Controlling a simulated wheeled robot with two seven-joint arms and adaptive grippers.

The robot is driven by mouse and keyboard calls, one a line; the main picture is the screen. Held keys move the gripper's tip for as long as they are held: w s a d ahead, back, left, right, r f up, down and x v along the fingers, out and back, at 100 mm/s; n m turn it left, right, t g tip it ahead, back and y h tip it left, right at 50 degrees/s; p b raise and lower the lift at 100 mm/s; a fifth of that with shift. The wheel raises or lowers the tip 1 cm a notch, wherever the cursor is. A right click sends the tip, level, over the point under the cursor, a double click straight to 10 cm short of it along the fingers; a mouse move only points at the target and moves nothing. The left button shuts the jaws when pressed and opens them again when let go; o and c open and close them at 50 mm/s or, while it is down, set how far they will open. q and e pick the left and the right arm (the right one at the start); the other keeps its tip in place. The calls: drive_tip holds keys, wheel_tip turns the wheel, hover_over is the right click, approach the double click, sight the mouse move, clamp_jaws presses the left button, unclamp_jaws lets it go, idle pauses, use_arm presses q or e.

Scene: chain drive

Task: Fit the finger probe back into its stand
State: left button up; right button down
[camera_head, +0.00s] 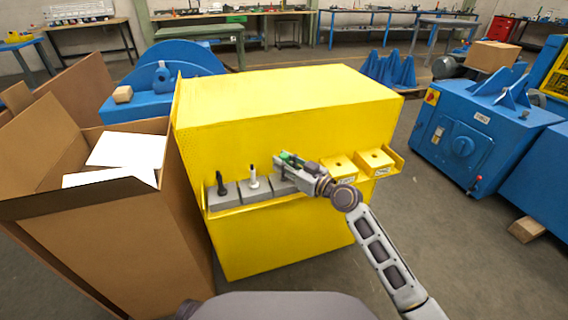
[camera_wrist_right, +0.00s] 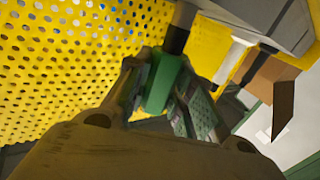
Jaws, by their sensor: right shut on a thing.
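The green finger probe (camera_head: 286,156) is between the fingers of my right gripper (camera_head: 285,161), just above the shelf of the yellow machine. In the right wrist view the green handle (camera_wrist_right: 162,80) is gripped by my right gripper (camera_wrist_right: 155,88), and its black end (camera_wrist_right: 180,30) points toward a grey block (camera_wrist_right: 270,18). Whether that end touches or enters the block cannot be told. In the head view a grey stand block (camera_head: 281,186) lies just below the gripper, partly hidden by it. My left gripper is not in view.
A black probe (camera_head: 221,182) and a white probe (camera_head: 253,178) stand upright in grey blocks to the left. Two yellow boxes (camera_head: 338,168) (camera_head: 375,161) sit to the right on the shelf. An open carton (camera_head: 110,220) stands left of the yellow machine (camera_head: 290,105).

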drive_tip(key=shift+f, duration=0.15)
drive_tip(key=c, duration=1.1)
unclamp_jaws()
drive_tip(key=shift+c, duration=0.2)
drive_tip(key=v, duration=1.2)
